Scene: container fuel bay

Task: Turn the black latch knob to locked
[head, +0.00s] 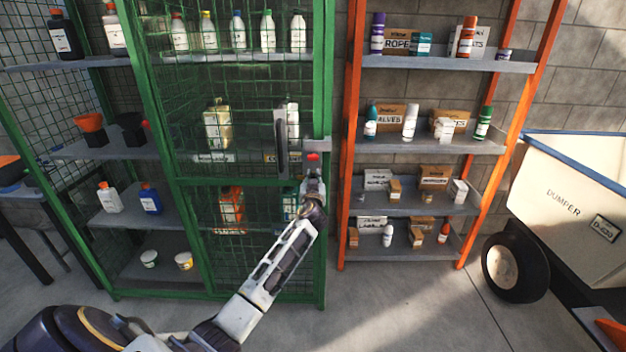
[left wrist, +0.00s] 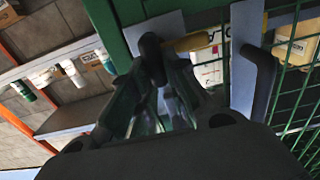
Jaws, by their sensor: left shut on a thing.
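The green mesh cabinet (head: 325,240) has a latch plate with a red mark (head: 312,157) at the right edge of its door. A dark upright door handle (head: 281,145) is left of it; it also shows at the right in the left wrist view (left wrist: 260,82). My left gripper (head: 314,186) is just below the red mark. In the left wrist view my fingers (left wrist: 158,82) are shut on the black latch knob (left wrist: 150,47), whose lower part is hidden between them. A yellowish rod-like part (left wrist: 192,42) runs right from the knob. My right gripper is out of view.
Bottles and cans stand on shelves behind the mesh. An orange-framed shelf rack (head: 350,180) with bottles and boxes stands close right of the cabinet. A cream dumper (head: 570,190) is at the far right. The floor in front of the rack (head: 400,300) is clear.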

